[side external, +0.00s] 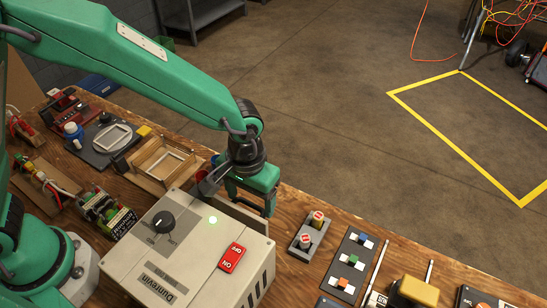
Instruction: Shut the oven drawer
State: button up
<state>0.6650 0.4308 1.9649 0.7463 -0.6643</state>
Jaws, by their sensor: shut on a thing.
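My gripper (262,211) points down at the box's far edge. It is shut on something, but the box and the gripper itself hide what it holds.
A wooden tray (148,174) stands left of my gripper. A grey block with two red-topped buttons (306,241) and a dark switch panel (352,262) lie to the right. Cables and connectors crowd the bench's left. The bench's far edge runs just past my gripper.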

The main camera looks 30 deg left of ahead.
aim_at(237, 209)
jog(key=shift+s+a, duration=0.1)
jog(key=shift+s, duration=2.15)
jog(key=o, duration=1.1)
jog(key=shift+w+r, duration=0.1)
jog(key=shift+r, duration=0.05)
jog(key=shift+r, duration=3.8)
